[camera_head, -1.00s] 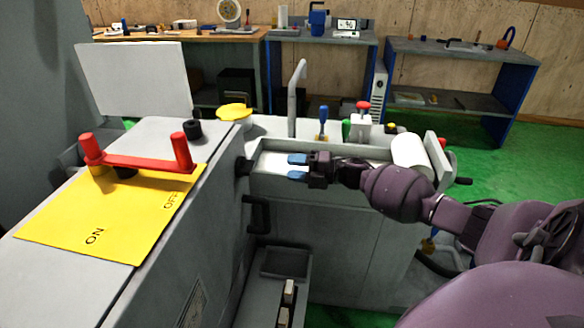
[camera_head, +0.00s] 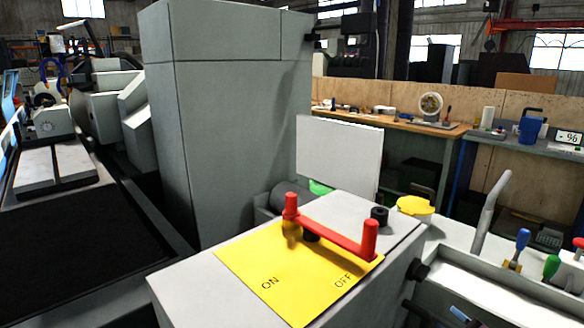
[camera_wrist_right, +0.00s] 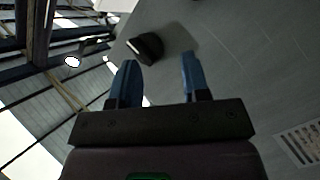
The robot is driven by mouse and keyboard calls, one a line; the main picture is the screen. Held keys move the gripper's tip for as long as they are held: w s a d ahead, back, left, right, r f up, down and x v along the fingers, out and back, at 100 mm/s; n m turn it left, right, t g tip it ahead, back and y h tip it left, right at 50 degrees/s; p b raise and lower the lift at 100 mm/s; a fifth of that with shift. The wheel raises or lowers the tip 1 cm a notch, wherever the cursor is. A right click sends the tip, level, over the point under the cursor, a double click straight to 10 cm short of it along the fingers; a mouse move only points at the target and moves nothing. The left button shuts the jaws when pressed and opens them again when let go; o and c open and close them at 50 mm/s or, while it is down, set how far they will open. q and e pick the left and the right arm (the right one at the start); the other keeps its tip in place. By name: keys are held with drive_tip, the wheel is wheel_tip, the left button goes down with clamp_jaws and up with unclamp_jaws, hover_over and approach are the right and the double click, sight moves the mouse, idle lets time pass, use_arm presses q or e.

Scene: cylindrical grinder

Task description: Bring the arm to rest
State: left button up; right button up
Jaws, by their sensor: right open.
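My right gripper shows at the lower right edge of the head view (camera_head: 461,314), where only a blue fingertip and a bit of dark finger are in the picture. It is low beside the machine's grey trough (camera_head: 500,290). In the right wrist view the two blue fingers of the right gripper (camera_wrist_right: 161,82) stand apart with nothing between them. A dark knob-like part (camera_wrist_right: 147,48) on a grey machine wall shows beyond the fingers. The rest of my right arm is out of the head view. My left gripper is in neither view.
A red handle (camera_head: 335,236) stands on a yellow ON/OFF plate (camera_head: 285,277) on the grey machine. A tall grey cabinet (camera_head: 230,120) rises behind it. A grey spout (camera_head: 489,215) and a blue-handled tool (camera_head: 519,245) stand near the trough. A wooden bench (camera_head: 395,124) is farther back.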

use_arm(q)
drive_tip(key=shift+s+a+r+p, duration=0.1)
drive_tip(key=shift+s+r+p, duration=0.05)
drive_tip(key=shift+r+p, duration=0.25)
use_arm(e)
drive_tip(key=s+a+f+m+g+h, duration=0.1)
drive_tip(key=s+a+f+m, duration=0.2)
drive_tip(key=s, duration=0.6)
drive_tip(key=s+a+f+m+g+h, duration=0.1)
drive_tip(key=s+a+f+m+g, duration=0.1)
drive_tip(key=s, duration=0.8)
drive_tip(key=s+a+f+m+g+h, duration=0.1)
drive_tip(key=s+a+f+m+g, duration=0.1)
drive_tip(key=s+a+f+m, duration=0.2)
drive_tip(key=s+f+m, duration=0.1)
drive_tip(key=s+f, duration=0.2)
drive_tip(key=s, duration=0.2)
drive_tip(key=shift+s+a+f+m, duration=0.15)
drive_tip(key=shift+s+a+m, duration=0.15)
drive_tip(key=shift+m, duration=0.1)
